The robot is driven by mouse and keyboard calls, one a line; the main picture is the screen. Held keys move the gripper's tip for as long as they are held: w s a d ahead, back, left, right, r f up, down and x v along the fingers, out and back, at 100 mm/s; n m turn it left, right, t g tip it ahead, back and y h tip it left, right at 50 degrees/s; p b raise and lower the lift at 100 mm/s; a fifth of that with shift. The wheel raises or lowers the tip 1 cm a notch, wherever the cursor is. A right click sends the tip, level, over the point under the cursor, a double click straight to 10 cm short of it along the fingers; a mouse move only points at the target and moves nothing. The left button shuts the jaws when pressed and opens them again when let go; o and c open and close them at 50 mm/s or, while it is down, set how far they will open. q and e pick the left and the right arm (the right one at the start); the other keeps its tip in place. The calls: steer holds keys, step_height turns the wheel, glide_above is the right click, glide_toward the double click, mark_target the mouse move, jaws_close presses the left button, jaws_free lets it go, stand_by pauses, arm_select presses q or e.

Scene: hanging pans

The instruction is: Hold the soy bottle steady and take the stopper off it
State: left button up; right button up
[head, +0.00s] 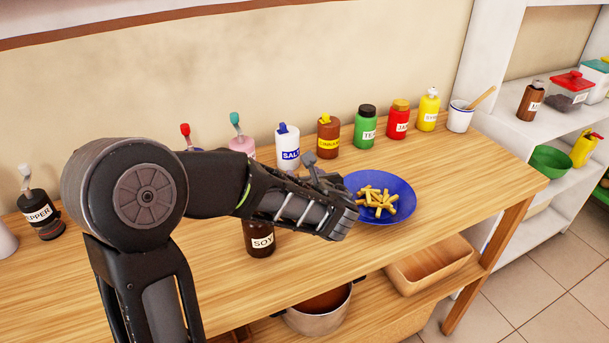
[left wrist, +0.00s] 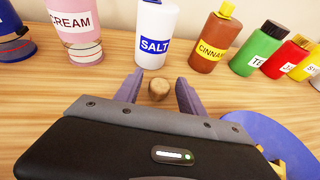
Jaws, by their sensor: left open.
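The dark soy bottle (head: 260,240), with a white SOY label, stands upright on the wooden table in the head view. Its top is hidden behind my left arm. My left gripper (head: 318,168) is to the right of the bottle and farther back, near the blue plate. In the left wrist view my left gripper (left wrist: 159,82) is open. A small round brown piece (left wrist: 158,89), like a cork stopper, shows between its fingers, apart from both. It seems to be over or on the table; I cannot tell which. My right gripper is not in view.
The blue plate (head: 399,212) with yellow sticks is close on the right. Behind the gripper stand the salt bottle (head: 288,148), cinnamon jar (head: 328,138) and several other containers. A pepper bottle (head: 39,208) is at far left. The table's right end is mostly clear.

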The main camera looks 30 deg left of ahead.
arm_select(q)
steer(key=shift+r, duration=0.15)
steer(key=v, duration=1.2)
steer(key=shift+p, duration=0.4)
